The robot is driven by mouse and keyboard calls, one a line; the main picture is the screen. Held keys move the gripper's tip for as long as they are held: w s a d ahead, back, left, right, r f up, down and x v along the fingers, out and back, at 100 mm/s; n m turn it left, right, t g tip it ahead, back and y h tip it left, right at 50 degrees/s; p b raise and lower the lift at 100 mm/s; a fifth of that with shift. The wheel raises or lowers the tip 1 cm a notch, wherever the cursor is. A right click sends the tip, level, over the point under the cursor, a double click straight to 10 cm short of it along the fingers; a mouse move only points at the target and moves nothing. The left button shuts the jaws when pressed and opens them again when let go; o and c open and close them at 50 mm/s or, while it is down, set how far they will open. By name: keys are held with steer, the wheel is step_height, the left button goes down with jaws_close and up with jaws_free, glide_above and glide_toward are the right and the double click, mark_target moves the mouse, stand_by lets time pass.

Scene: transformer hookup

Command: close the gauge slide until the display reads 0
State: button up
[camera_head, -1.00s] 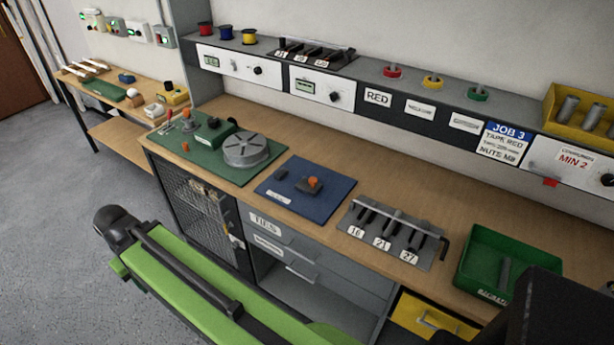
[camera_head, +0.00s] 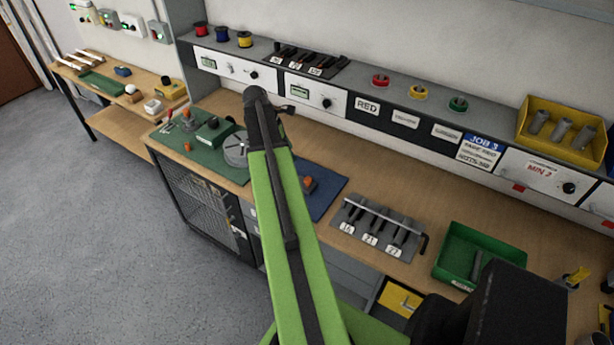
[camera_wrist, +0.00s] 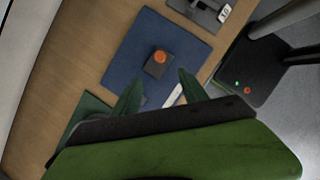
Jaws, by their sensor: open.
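A dark block with an orange knob (camera_head: 309,184) sits on the blue mat (camera_head: 327,199); I cannot tell surely whether it is the gauge slide. It also shows in the wrist view (camera_wrist: 158,64), on the blue mat (camera_wrist: 125,68), just beyond the fingertips. My gripper (camera_wrist: 160,76) is open with nothing between its fingers, and a gap separates it from the block. In the head view my arm covers the mat's left part. Two small green displays, the left one (camera_head: 208,63) and the right one (camera_head: 299,92), sit in white shelf panels; their readings are too small to read.
A green mat (camera_head: 205,158) with a round grey disc (camera_head: 236,150) lies left of my arm. A grey rack (camera_head: 376,228) with numbered slots and a green bin (camera_head: 480,245) stand to the right. Bare wooden bench (camera_head: 400,180) lies behind the rack. The shelf front borders the bench.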

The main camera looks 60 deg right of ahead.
mark_target(307, 179)
steer(key=b+x, duration=1.5)
steer(key=x, duration=0.2)
steer(key=shift+f, duration=0.1)
jaws_close()
steer(key=shift+w+a, duration=0.1)
stand_by(0.5)
